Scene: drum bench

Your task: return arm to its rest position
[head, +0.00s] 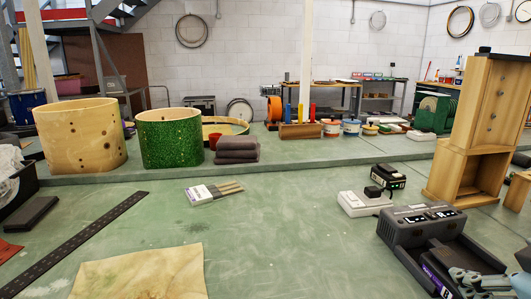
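A grey device marked L and R (425,222) stands at right, near a white charger (363,203) and a wooden cabinet (473,130). Brushes (213,192), a tan sheet (145,275) and a black perforated strip (75,243) lie around the clear middle. Drum shells (170,138) stand behind.

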